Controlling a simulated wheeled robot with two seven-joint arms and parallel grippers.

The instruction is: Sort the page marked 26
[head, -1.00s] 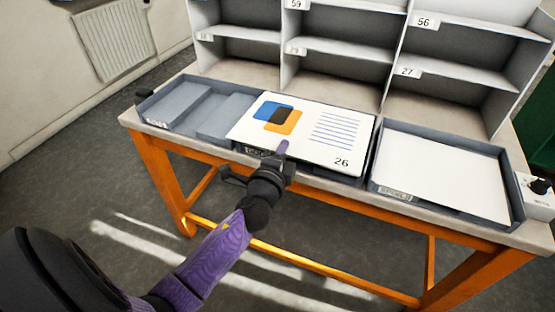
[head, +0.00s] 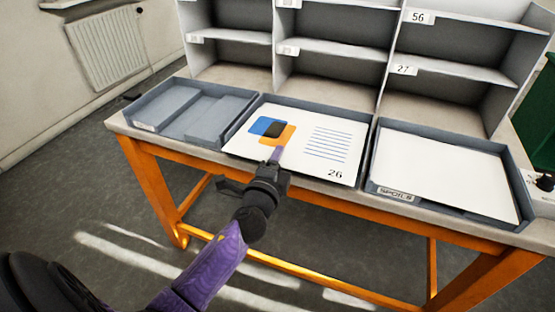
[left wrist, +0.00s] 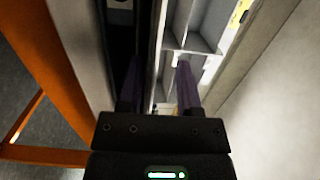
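The page marked 26 (head: 317,166) is white, with blue, black and orange shapes and blue lines. It lies flat over the middle tray (head: 363,150), its near edge by the tray's front side. My left gripper (head: 277,154) is at this near edge, with one purple finger showing over the page. In the left wrist view the two fingers (left wrist: 158,68) stand apart with a clear gap, so the gripper looks open. The page's edge between them is hard to make out. My right gripper is not in view.
A grey shelf unit stands behind, with compartments labelled 56 (head: 418,17) and 27 (head: 403,69); other labels are hard to read. An empty-looking grey tray (head: 150,107) is at left. A tray labelled SPOILS (head: 396,194) with white paper is at right. All stand on an orange-legged table (head: 150,180).

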